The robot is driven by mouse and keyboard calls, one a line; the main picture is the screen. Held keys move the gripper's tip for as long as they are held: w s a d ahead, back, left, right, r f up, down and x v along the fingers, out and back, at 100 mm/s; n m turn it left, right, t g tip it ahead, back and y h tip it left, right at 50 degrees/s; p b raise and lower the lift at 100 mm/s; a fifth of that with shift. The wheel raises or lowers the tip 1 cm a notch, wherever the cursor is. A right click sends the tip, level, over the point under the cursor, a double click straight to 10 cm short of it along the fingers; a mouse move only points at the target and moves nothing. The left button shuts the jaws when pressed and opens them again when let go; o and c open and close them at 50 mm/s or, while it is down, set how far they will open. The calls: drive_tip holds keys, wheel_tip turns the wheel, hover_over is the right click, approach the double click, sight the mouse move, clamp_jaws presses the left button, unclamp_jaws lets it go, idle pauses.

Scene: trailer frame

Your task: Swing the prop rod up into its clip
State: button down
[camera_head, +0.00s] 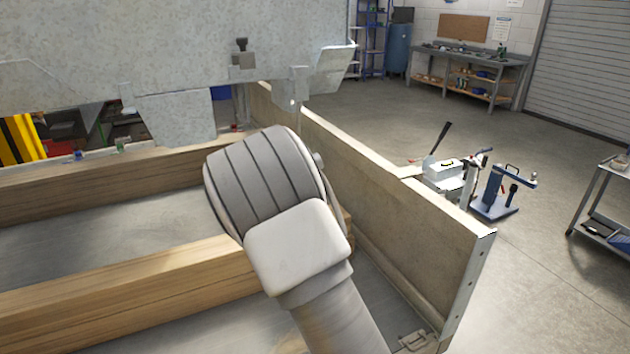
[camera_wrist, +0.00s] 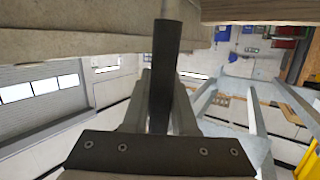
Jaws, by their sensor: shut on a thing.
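My gripper (camera_wrist: 168,24) shows in the wrist view as a dark bolted plate with dark narrow fingers standing up from it. It is shut on the prop rod; a short pale grey piece (camera_wrist: 170,8) shows at the fingertips. In the head view my wrist and arm hide the gripper. A thin grey upright piece (camera_head: 300,108), perhaps part of the rod, shows just beyond my wrist, below a small bracket (camera_head: 292,84) on the galvanised frame (camera_head: 180,45). A bracket with a black knob (camera_head: 242,57) sits on that frame; I cannot tell whether it is the clip.
A long side board (camera_head: 400,205) runs along the right of my arm. Wooden beams (camera_head: 130,290) cross the bed at left. The galvanised frame overhangs the far side. A trolley (camera_head: 605,210) and a blue stand (camera_head: 495,190) stand on the open floor at right.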

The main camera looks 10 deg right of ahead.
drive_tip(key=s+a+r+m+g+y+p, duration=0.2)
drive_tip(key=a+r+p, duration=0.3)
drive_tip(key=a, duration=0.5)
drive_tip(key=s+a+r+m+g+y+p, duration=0.1)
drive_tip(key=s+a+r+m+y+p, duration=0.3)
drive_tip(key=a, duration=0.6)
drive_tip(key=shift+s+r+g+p, duration=0.25)
drive_tip(key=shift+r+g+p, duration=0.15)
drive_tip(key=shift+r+p, duration=1.05)
drive_tip(key=shift+f+p, duration=0.3)
drive_tip(key=c, duration=0.7)
unclamp_jaws()
drive_tip(key=p+v, duration=0.2)
drive_tip(key=v, duration=1.5)
drive_tip(key=shift+s+p, duration=0.15)
drive_tip(key=shift+p, duration=0.2)
